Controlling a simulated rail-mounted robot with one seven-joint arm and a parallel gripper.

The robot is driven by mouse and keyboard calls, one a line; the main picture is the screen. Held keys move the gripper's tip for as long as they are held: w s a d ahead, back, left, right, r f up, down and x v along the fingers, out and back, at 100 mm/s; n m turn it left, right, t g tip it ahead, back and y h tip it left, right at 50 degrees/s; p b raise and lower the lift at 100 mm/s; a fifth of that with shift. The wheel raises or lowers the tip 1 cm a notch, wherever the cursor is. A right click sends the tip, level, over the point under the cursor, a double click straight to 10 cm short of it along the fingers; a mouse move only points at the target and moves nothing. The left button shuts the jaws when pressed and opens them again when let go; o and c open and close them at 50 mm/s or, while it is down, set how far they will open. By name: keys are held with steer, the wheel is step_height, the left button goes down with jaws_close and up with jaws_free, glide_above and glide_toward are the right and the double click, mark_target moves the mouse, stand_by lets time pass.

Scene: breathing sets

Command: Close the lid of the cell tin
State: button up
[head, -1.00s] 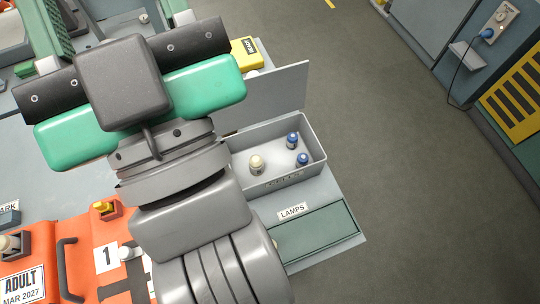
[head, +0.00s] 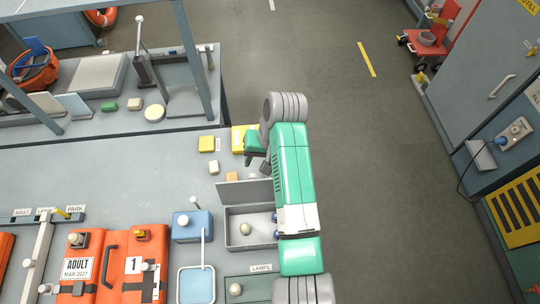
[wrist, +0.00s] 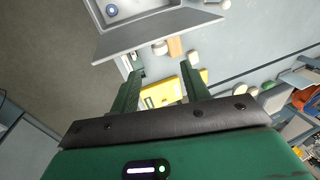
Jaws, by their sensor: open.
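The grey cell tin (head: 233,241) stands on the bench in the head view, with its lid (head: 240,193) raised along the far side. A pale cell (head: 244,228) lies inside; blue-topped cells at its right are partly covered by my arm. My gripper (head: 258,158) is beyond the raised lid, apart from it. In the wrist view my gripper (wrist: 161,68) is open and empty, its two green fingers spread below the lid (wrist: 158,36). Part of the tin (wrist: 150,13) and a blue cell inside show above the lid.
A yellow box (wrist: 160,92) shows between and beyond my fingers. Small blocks stand behind the tin, one orange (head: 232,176). A blue box (head: 186,229) is left of the tin. The green lamps drawer (head: 246,290) is in front. Open floor lies right.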

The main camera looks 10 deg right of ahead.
mark_target(253, 176)
steer(key=x, duration=0.8)
steer(key=shift+s+f, duration=0.1)
steer(key=shift+s, duration=0.2)
jaws_close()
